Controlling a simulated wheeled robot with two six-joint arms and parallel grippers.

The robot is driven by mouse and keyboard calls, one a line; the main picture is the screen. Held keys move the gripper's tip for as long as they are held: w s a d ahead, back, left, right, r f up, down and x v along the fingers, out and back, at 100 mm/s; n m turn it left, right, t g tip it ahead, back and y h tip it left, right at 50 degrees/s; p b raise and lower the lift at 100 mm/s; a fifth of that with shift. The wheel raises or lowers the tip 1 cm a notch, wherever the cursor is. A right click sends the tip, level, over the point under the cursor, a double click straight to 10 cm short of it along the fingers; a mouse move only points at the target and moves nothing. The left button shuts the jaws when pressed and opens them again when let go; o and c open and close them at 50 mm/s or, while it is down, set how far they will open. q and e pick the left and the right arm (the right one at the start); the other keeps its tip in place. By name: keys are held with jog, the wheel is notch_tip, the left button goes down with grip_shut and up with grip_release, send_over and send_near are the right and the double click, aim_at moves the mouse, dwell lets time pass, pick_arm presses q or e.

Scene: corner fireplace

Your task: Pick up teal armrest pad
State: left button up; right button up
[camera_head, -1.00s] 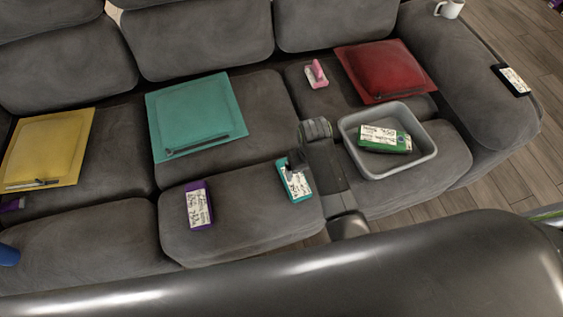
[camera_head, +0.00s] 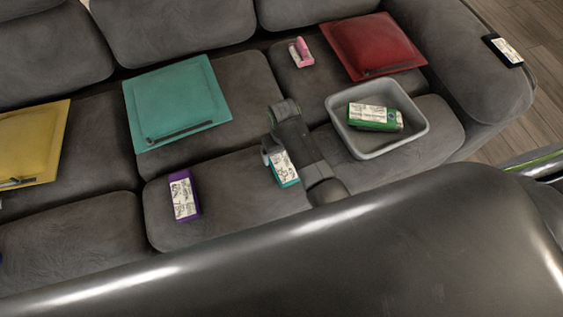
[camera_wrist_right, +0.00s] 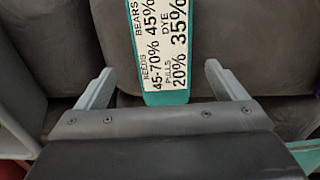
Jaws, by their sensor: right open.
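The teal armrest pad (camera_head: 284,169) is a small teal block with a white printed label. It lies on the front middle seat cushion of the grey sofa, partly hidden by my right arm. My right gripper (camera_head: 268,150) is at the pad, open and empty. In the right wrist view the pad (camera_wrist_right: 160,45) lies in line with the gap between the two spread fingers (camera_wrist_right: 158,75), with room on both sides. Its label has percentages on it. My left gripper is not in view.
A grey tray (camera_head: 336,101) holding a green labelled block (camera_head: 374,118) stands just right of my right arm. A purple labelled block (camera_head: 184,196) lies to the left. Behind are a teal cushion (camera_head: 175,95), a red cushion (camera_head: 375,45) and a pink object (camera_head: 300,52). A yellow cushion (camera_head: 35,140) is at left.

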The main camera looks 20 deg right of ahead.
aim_at(282, 160)
jog(key=shift+f, duration=0.3)
jog(key=f, duration=0.1)
jog(key=f+b, duration=0.1)
jog(key=f, duration=0.2)
jog(key=shift+w+a+f+b, duration=0.15)
jog(key=shift+a+b, duration=0.1)
jog(key=shift+b, duration=0.05)
jog(key=shift+f, duration=0.3)
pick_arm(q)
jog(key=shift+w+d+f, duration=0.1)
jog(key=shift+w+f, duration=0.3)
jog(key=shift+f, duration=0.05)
pick_arm(e)
jog(key=c, duration=1.1)
jog(key=shift+r, duration=0.1)
